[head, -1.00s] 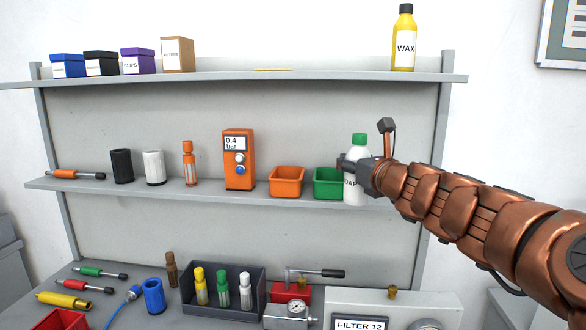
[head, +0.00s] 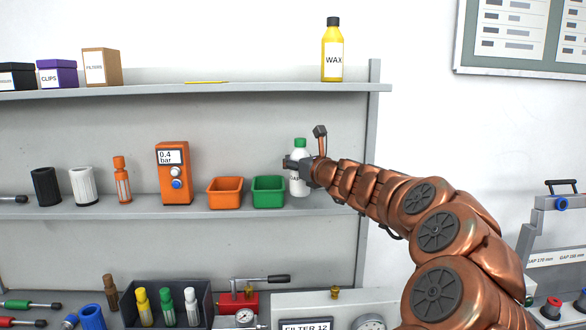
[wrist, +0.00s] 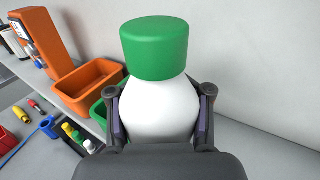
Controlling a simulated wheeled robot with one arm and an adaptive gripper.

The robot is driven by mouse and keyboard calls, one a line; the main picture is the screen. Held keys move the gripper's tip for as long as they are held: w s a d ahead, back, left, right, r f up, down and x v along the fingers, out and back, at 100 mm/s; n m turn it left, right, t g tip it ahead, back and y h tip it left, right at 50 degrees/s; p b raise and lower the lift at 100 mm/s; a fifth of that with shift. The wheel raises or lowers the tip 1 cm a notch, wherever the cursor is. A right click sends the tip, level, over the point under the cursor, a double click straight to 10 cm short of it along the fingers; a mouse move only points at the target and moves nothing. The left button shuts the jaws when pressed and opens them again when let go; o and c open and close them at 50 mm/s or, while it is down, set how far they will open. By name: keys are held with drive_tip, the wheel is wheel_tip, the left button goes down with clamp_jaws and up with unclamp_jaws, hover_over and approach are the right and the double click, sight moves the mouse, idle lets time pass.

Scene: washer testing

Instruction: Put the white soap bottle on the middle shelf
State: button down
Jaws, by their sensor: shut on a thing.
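The white soap bottle (head: 299,184) has a green cap and stands upright at the right part of the middle shelf (head: 325,206), just right of the green bin. My gripper (head: 299,168) is shut on the bottle's upper body, below the cap. In the wrist view my gripper's fingers (wrist: 161,115) press the white body (wrist: 160,96) from both sides under the green cap (wrist: 155,48). I cannot tell whether the bottle's base touches the shelf or is slightly above it. My gripper hides part of its label.
The green bin (head: 268,193), orange bin (head: 225,195) and orange gauge box (head: 173,190) stand to the left on the middle shelf. A yellow wax bottle (head: 332,60) is on the top shelf. The shelf's right upright (head: 362,240) is close to my arm.

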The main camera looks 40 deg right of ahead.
sight(298, 187)
drive_tip(key=shift+w+d+f+p, duration=0.1)
drive_tip(key=shift+w+d+f, duration=0.3)
drive_tip(key=shift+f, duration=0.25)
drive_tip(key=shift+w+d+f+p, duration=0.1)
drive_tip(key=shift+w+d+f, duration=0.25)
drive_tip(key=shift+f, duration=0.3)
drive_tip(key=shift+w+d+f+p, duration=0.1)
drive_tip(key=shift+w+d+f, duration=0.25)
drive_tip(key=shift+f, duration=0.3)
drive_tip(key=shift+f, duration=0.15)
drive_tip(key=shift+c, duration=2.4)
unclamp_jaws()
drive_tip(key=shift+d, duration=0.1)
drive_tip(key=shift+r, duration=0.2)
drive_tip(key=s+a+b, duration=0.2)
drive_tip(key=s, duration=1)
